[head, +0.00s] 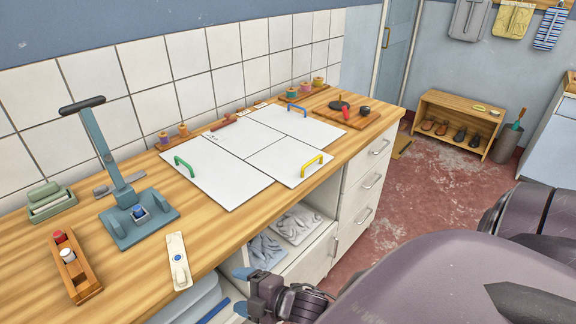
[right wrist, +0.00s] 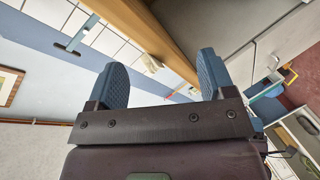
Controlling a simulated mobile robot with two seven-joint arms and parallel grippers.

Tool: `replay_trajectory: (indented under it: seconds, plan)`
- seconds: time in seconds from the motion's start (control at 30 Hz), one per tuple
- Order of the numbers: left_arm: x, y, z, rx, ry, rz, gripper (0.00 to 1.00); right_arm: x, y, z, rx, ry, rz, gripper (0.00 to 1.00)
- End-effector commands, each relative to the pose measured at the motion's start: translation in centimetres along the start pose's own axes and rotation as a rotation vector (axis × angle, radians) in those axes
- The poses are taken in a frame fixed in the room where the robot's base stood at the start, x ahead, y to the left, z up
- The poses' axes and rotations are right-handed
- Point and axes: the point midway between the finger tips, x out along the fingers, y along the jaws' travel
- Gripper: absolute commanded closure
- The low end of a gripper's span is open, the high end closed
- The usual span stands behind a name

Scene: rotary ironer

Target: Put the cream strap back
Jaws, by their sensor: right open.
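A cream strap (head: 178,262) with a blue dot and a raised loop lies on the wooden counter near its front edge, between the teal press and the edge. My right gripper (head: 241,290) is below the counter's front edge, to the right of the strap and apart from it. Its two blue fingers are spread with nothing between them, as the right wrist view (right wrist: 164,80) also shows. A small pale thing (right wrist: 151,62) at the counter edge there may be the strap; I cannot tell. My left gripper is not in view.
A teal press (head: 138,220) with an upright lever stands behind the strap. A wooden holder (head: 84,284) with red and white spools is to the left. White panels (head: 225,172) with coloured handles cover the middle.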

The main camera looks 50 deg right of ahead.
Motion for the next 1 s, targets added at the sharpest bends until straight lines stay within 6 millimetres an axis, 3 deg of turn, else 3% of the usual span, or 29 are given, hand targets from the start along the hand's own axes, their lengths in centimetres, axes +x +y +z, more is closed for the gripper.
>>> replay_trajectory:
  seconds: [0.1, 0.2, 0.4, 0.57, 1.0]
  plan:
    - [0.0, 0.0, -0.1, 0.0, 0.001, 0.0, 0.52, -2.2, -2.3, 2.4, 0.396, -0.152, 0.01, 0.24]
    - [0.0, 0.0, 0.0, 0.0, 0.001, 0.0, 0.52, -4.1, -4.0, 4.3, 0.676, -0.262, 0.037, 0.24]
    - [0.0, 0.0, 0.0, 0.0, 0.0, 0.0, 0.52, -7.0, -6.4, 6.5, 1.02, -0.401, 0.098, 0.24]
    - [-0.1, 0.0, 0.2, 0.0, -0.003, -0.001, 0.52, -7.7, -6.9, 6.9, 1.091, -0.428, 0.114, 0.24]
    - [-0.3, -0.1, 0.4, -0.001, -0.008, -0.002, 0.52, -7.6, -6.9, 6.8, 1.087, -0.425, 0.113, 0.24]
